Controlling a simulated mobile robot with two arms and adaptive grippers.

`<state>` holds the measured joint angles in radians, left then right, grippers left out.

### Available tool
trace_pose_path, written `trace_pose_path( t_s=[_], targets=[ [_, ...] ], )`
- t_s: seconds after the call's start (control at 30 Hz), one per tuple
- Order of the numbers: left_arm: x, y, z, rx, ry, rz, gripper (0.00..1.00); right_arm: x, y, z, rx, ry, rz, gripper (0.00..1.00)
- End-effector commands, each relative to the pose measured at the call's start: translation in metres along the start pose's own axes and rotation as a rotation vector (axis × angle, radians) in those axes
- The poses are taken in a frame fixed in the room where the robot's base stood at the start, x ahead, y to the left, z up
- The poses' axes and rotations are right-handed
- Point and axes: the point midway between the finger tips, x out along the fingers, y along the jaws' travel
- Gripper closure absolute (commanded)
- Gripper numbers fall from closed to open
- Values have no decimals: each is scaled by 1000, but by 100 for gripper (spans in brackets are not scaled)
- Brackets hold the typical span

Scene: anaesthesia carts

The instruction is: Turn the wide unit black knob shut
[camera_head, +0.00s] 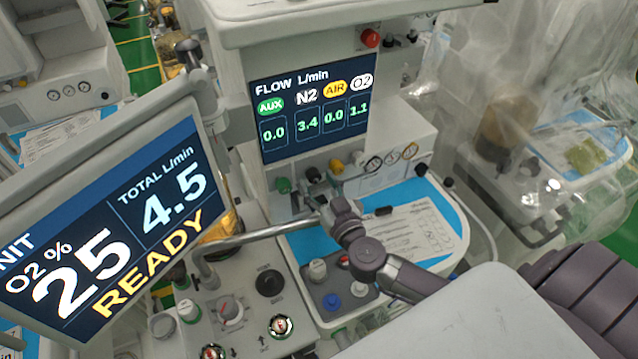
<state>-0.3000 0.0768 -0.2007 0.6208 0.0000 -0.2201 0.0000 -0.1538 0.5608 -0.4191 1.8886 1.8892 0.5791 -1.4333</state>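The wide unit's flow screen (308,105) reads AUX 0.0, N2 3.4, AIR 0.0 and O2 1.1. Below it is a row of knobs: a green knob (283,186) at the left and a yellow knob (337,166) at the right. My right gripper (314,186) is between these two, under the N2 column, with its fingers pointing at the panel. The fingers cover the spot there, so the black knob cannot be clearly made out. I cannot tell whether the fingers are touching or closed around it. My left gripper is not in view.
A tilted monitor (110,220) reading READY, O2 25 and total 4.5 fills the left. A bent metal rail (255,237) runs close to my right wrist. A blue-topped shelf (440,205) with papers lies below the panel. Several small controls sit in front.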

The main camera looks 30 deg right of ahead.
Motion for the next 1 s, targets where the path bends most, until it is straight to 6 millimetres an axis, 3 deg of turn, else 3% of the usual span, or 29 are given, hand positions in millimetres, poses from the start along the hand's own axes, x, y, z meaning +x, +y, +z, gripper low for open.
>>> trace_pose_path(
  t_s=[0.07, 0.33, 0.67, 1.0],
  targets=[
    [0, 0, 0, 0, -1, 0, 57, 0, 0, 0, 0, 0, 0, 54],
    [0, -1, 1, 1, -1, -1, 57, 0, 0, 0, 0, 0, 0, 99],
    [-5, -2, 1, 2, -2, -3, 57, -1, 0, -1, 39, -1, 0, 100],
    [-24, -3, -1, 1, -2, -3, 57, -1, -1, -2, 262, -4, 0, 100]
  ],
)
